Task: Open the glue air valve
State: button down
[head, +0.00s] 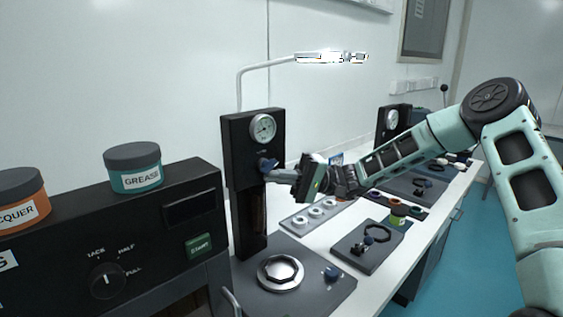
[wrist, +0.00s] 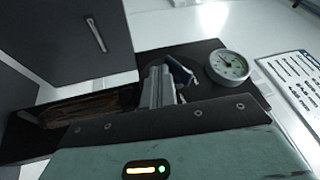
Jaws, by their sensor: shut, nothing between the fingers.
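The valve handle (head: 267,164) is a small blue lever on the front of a black upright panel (head: 240,130), just below a round white gauge (head: 263,127). In the wrist view the blue handle (wrist: 180,72) shows beside my fingers, near the gauge (wrist: 229,66). My gripper (head: 274,174) is shut and empty, with its fingertips at or very close to the handle. I cannot tell whether they touch it. My fingers (wrist: 158,85) hide part of the valve in the wrist view.
A black machine (head: 150,235) with a knob and a green START button stands at the left, carrying a GREASE jar (head: 134,168) and an orange jar (head: 22,198). A metal ring (head: 280,273) lies below the panel. A dark tray (head: 367,248) and a second gauge panel stand further right.

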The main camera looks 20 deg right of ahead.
jog(key=shift+s+a+f+m+t+y+b, duration=0.15)
jog(key=shift+m+t+y+b, duration=0.1)
jog(key=shift+y, duration=0.25)
jog(key=shift+w+a+r+m+t+y+b, duration=0.15)
jog(key=shift+m+y, duration=0.1)
jog(key=shift+y, duration=0.25)
jog(key=shift+s+f, duration=0.1)
jog(key=shift+f, duration=0.05)
jog(key=f+b+v, duration=0.1)
jog(key=b+v, duration=0.3)
jog(key=v, duration=0.8)
jog(key=shift+w+f+b, duration=0.15)
jog(key=shift+w+b, duration=0.25)
